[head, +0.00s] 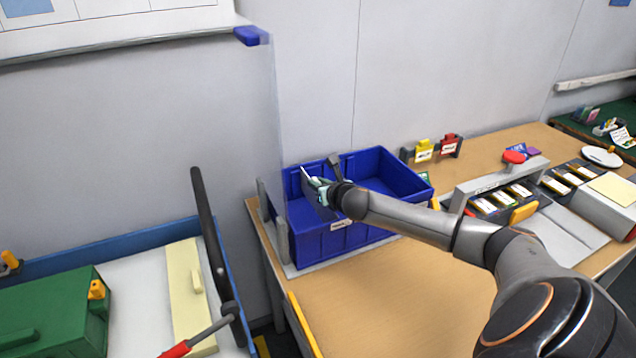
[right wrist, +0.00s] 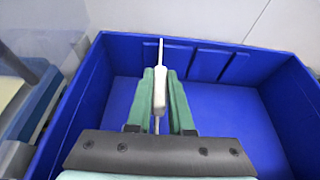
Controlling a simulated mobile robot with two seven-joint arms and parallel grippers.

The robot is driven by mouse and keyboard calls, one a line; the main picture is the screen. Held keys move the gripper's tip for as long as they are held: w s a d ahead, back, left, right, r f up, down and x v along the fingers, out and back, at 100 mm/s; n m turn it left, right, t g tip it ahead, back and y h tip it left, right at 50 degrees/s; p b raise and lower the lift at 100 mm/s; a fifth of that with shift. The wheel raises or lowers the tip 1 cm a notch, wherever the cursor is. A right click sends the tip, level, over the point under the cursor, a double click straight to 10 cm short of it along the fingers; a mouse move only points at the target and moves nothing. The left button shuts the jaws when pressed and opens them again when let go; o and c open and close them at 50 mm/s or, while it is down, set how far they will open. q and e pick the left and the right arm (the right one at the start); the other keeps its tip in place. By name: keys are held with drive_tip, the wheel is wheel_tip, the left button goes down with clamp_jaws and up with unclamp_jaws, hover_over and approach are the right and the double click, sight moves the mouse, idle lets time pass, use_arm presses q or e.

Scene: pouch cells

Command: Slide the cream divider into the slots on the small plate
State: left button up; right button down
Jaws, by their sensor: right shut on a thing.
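My right gripper (head: 318,186) is over the left part of a blue bin (head: 385,215). It is shut on the block-like grip of a thin pale panel (right wrist: 159,85). In the right wrist view the panel stands upright, nearly edge-on, between the green fingers (right wrist: 160,100); its lower part is hidden. A cream panel (head: 183,290) with a small grip lies on the white surface at the left, away from my gripper. I cannot tell which panel is the named divider. A pale plate (head: 300,268) shows under the bin; its slots cannot be made out. My left gripper is not in view.
A green box (head: 55,318) and a black bar (head: 208,235) are at the left. A grey rack (head: 490,185) and several small cells stand at the right. The wooden table (head: 390,300) is clear in front of the bin. A wall is behind.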

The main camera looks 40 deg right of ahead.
sight(338, 217)
drive_tip(key=shift+f+b, duration=0.8)
drive_tip(key=shift+f, duration=0.5)
drive_tip(key=c, duration=0.8)
unclamp_jaws()
drive_tip(key=shift+f, duration=0.1)
drive_tip(key=shift+o, duration=0.3)
drive_tip(key=shift+s+a+f, duration=0.1)
drive_tip(key=shift+s+a, duration=0.15)
drive_tip(key=shift+s, duration=0.4)
drive_tip(key=v, duration=0.5)
drive_tip(key=r+v, duration=0.1)
drive_tip(key=v, duration=0.4)
drive_tip(key=shift+s+r+p, duration=0.35)
drive_tip(key=shift+s, duration=0.1)
drive_tip(key=shift+a, duration=0.1)
